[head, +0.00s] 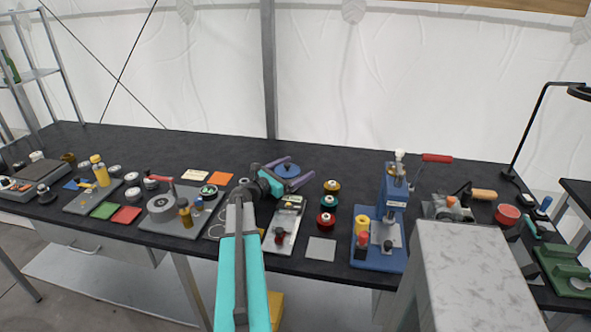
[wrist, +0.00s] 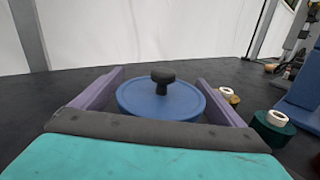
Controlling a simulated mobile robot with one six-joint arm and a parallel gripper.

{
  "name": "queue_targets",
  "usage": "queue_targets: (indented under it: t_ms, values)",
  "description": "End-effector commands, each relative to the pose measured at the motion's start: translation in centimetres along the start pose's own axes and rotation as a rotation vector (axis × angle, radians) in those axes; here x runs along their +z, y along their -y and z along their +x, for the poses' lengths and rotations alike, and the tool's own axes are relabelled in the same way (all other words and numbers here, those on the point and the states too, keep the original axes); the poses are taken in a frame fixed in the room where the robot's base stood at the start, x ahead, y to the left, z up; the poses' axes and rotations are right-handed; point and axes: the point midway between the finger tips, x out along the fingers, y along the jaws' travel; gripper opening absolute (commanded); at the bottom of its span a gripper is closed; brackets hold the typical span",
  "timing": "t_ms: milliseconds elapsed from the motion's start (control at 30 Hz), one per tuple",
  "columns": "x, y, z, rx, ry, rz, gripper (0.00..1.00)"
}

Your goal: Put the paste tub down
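A round blue lidded tub with a black knob on top, which I take to be the paste tub (head: 287,171), is at the back middle of the dark bench. In the wrist view the blue tub (wrist: 150,103) is upright and centred between my two purple fingers. My gripper (head: 300,171) reaches across the bench with its fingers far apart, one on each side of the tub. In the wrist view my gripper (wrist: 160,75) has its fingers at or very near the tub's sides; I cannot tell whether they press on it. The tub's underside is hidden.
Yellow, green and red spools (head: 326,219) stand to the right of my gripper, before a blue press (head: 392,205). A tray (head: 285,225) with small parts lies near my arm. Orange and yellow cards (head: 220,178) lie to the left. The bench behind the tub is clear.

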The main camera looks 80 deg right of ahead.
Motion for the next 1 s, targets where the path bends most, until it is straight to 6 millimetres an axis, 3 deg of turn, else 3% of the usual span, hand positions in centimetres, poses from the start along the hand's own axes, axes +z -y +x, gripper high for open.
queue_targets:
  t_ms: [267, 467, 1000]
  values:
    - [0.3, -0.1, 0.0, 0.001, 0.0, 0.0, 0.93]
    - [0.1, 0.1, -1.7, 0.001, 0.0, 0.0, 0.93]
    - [0.1, 0.0, -10.0, 0.004, -0.001, 0.001, 0.93]
